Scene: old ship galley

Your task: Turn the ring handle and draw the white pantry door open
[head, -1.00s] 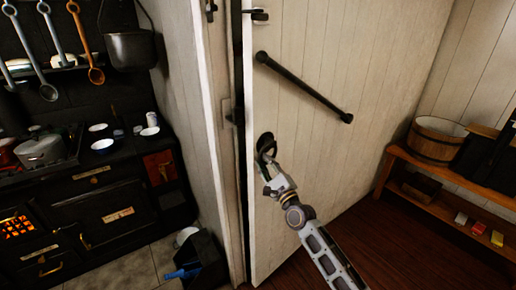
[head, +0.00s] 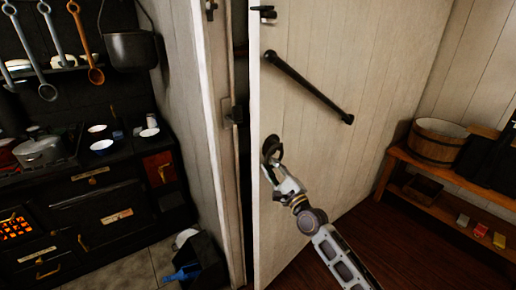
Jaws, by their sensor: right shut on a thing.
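The white pantry door (head: 320,165) is planked and stands slightly ajar, with a dark gap between its left edge and the frame (head: 212,110). The dark ring handle (head: 270,146) sits on a round plate near the door's left edge. My right gripper (head: 273,163) is shut on the ring handle and hides part of it. A black diagonal bar (head: 310,87) is fixed to the door above the handle. My left gripper is not in view.
A black stove (head: 90,215) with pots and bowls stands at the left. A dark bin (head: 200,262) sits on the floor by the door frame. A wooden bench (head: 440,185) with a wooden tub (head: 436,140) stands at the right. Dark floor lies before the door.

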